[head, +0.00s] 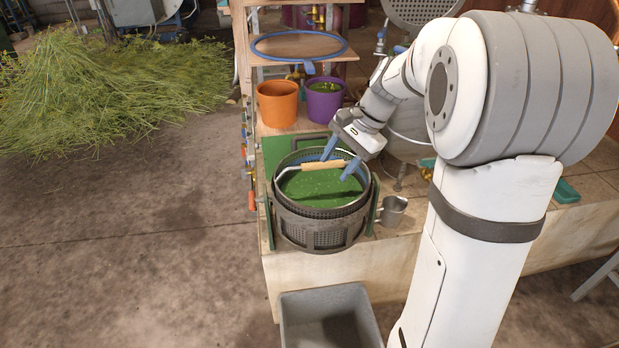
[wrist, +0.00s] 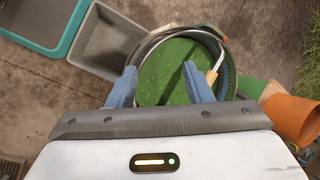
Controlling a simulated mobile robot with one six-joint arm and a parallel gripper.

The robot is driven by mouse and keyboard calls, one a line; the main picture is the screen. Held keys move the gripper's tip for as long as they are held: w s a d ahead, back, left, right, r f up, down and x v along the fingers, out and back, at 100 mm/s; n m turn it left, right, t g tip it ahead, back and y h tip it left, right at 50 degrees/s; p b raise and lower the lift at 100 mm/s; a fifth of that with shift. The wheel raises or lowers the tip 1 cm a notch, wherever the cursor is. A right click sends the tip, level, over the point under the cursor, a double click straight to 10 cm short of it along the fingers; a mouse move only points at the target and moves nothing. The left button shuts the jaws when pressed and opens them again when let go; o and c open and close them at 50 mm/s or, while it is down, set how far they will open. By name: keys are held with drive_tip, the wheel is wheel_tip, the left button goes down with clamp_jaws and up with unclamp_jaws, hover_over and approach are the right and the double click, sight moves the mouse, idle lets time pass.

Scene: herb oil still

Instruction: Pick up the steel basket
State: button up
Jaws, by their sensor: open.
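The steel basket (head: 322,212) has a perforated rim and sits in the upper part of a wider perforated steel vessel (head: 325,238) on the bench. Green matter (head: 315,188) shows inside it. Its wire handle has a light wooden grip (head: 323,165), which lies across the top. My gripper (head: 341,158) is open and empty above the basket's right side, its blue fingers close to the grip. In the wrist view the fingers (wrist: 160,88) stand apart over the green; the wooden grip (wrist: 212,77) is by the right finger. I cannot tell whether they touch.
An orange pot (head: 277,105) and a purple pot (head: 323,106) stand behind the basket. A metal mug (head: 392,211) is close on its right. A grey bin (head: 330,297) is on the floor in front. Cut herbs (head: 110,90) lie left; the floor between is clear.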

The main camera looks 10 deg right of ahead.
sight(323, 165)
drive_tip(key=w+d+f+m+y, duration=0.1)
drive_tip(key=w+f+m, duration=0.1)
drive_tip(key=w, duration=0.2)
drive_tip(key=w+d+f+m+y+b, duration=0.1)
drive_tip(key=w+d+f+m, duration=0.1)
drive_tip(key=w, duration=0.3)
drive_tip(key=w+d+f+m+t+y, duration=0.1)
drive_tip(key=w+d+f+m, duration=0.1)
drive_tip(key=w, duration=0.3)
drive_tip(key=shift+f+m+y+b, duration=0.3)
drive_tip(key=shift+f+y+b, duration=0.1)
drive_tip(key=shift+f, duration=0.25)
drive_tip(key=x, duration=0.7)
drive_tip(key=shift+s+a+f, duration=0.25)
drive_tip(key=shift+a, duration=0.05)
drive_tip(key=shift+c, duration=0.3)
clamp_jaws()
drive_tip(key=shift+w+r, duration=0.1)
drive_tip(key=shift+r, duration=0.1)
